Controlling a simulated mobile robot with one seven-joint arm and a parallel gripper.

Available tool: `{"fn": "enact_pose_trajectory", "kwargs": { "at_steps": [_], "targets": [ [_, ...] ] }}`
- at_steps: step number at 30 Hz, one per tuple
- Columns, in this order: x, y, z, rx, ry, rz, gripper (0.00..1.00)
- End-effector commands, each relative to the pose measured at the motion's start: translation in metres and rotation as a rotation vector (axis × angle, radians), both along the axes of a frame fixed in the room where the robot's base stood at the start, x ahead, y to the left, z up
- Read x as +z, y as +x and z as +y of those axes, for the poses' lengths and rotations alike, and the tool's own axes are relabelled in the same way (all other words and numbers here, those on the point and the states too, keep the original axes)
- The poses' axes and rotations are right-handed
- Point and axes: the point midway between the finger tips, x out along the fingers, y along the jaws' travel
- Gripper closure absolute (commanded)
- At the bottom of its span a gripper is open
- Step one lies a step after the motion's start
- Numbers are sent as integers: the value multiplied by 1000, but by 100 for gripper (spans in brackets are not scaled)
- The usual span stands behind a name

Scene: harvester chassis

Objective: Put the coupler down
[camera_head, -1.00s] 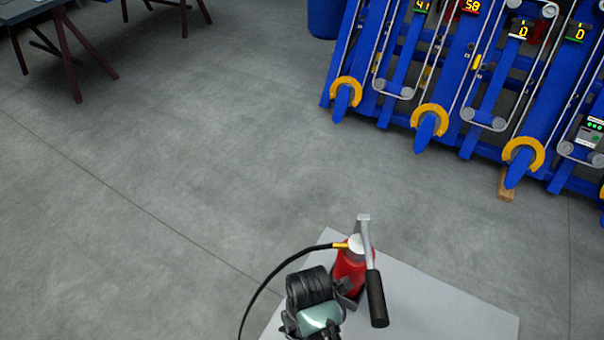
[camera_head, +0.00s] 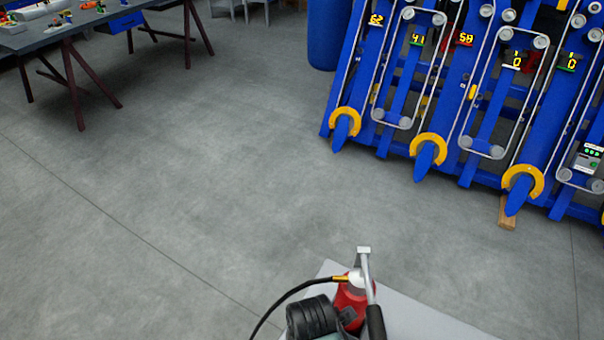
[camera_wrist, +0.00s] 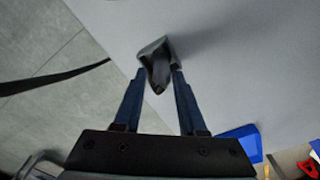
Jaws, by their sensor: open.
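In the wrist view, the two dark blue fingers of my gripper (camera_wrist: 158,72) are open. A small dark, angular piece, which seems to be the coupler (camera_wrist: 154,60), is at the fingertips, over or on a pale grey surface (camera_wrist: 235,50). I cannot tell whether the fingers touch it. A dark shadow lies on the surface beside it. In the head view, the coupler and fingertips cannot be made out.
A red bottle-like device (camera_head: 350,300) with a lever and black hose (camera_head: 283,302) stands on a light platform (camera_head: 420,320). A blue rack (camera_head: 440,110) with yellow hooks and number displays is at right. A table (camera_head: 90,32) with small items is at upper left. Open floor lies between.

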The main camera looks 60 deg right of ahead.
Motion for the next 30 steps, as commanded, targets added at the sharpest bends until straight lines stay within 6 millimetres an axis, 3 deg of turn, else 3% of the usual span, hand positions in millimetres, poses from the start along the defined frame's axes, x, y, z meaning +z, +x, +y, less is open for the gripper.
{"fn": "enact_pose_trajectory", "kwargs": {
  "at_steps": [6, 15, 17, 20, 23, 26, 27, 29, 30],
  "targets": [
    [27, -1, -1, 0, 0, 0, 60],
    [32, 0, -2, -1, -2, -3, 60],
    [36, 9, -3, -11, -15, -25, 60],
    [59, 47, -10, -62, -78, -134, 60],
    [110, 111, -16, -161, -158, -348, 60],
    [186, 179, -11, -283, -191, -635, 60],
    [220, 202, -6, -330, -183, -753, 60],
    [274, 230, 7, -394, -147, -933, 60],
    [311, 245, 17, -433, -109, -1050, 60]
  ]
}}
